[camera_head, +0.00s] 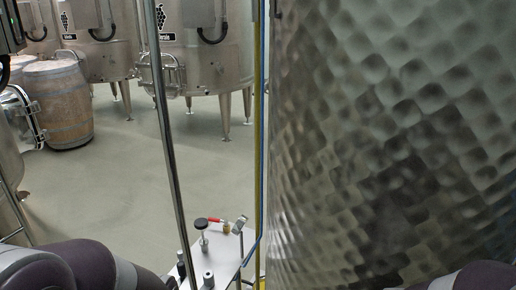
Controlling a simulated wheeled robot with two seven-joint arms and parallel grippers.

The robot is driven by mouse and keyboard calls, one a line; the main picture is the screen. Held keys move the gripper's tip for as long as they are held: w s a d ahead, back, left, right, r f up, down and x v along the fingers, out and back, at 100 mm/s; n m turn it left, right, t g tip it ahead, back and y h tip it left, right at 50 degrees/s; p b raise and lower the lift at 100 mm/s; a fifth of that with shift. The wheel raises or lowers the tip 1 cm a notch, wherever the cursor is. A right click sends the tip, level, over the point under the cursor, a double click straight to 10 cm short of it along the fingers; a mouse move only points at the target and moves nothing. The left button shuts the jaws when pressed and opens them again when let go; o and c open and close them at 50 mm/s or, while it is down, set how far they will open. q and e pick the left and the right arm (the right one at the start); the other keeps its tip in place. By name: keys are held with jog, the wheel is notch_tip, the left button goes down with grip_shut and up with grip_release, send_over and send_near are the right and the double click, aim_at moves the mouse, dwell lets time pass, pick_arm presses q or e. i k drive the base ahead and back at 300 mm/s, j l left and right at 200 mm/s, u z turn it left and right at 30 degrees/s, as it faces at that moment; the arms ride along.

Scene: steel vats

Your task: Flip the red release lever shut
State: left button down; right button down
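A small red lever (215,220) shows low in the head view, left of centre. It lies roughly level, at the top of a pale metal panel (226,252), next to a black round knob (201,223) and a small brass-coloured fitting (226,228). It is small in the picture, so I cannot tell whether it is open or shut. Parts of my arms show at the bottom left and bottom right corners. Neither gripper is in view.
A large dimpled steel vat (400,130) fills the right side. A thin metal pole (165,120) stands left of centre, and a yellow hose (258,130) runs beside the vat. A wooden barrel (60,105) and more vats (205,60) stand behind. The floor (130,190) between is clear.

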aim_at(216, 220)
jog(key=u, duration=1.5)
jog(key=i+j+u, duration=0.1)
jog(key=j, duration=0.3)
jog(key=i+j+u, duration=0.1)
jog(key=j, duration=0.3)
jog(key=i+j+u, duration=0.1)
jog(key=i+j, duration=0.2)
jog(key=i+j+u, duration=0.1)
jog(key=j, duration=0.3)
jog(key=i+j+z, duration=0.2)
jog(key=i, duration=0.25)
jog(key=i+j+z, duration=0.2)
jog(key=i, duration=0.3)
jog(key=i+j+z, duration=0.2)
jog(key=i, duration=0.25)
jog(key=i+l+z, duration=0.25)
jog(key=z, duration=0.25)
jog(key=i+z, duration=0.95)
jog(key=i+j+z, duration=0.25)
jog(key=z, duration=0.25)
jog(key=i+l+z, duration=0.1)
jog(key=i+z, duration=0.7)
jog(key=i+j+z, duration=0.1)
jog(key=i+z, duration=0.3)
jog(key=k, duration=0.05)
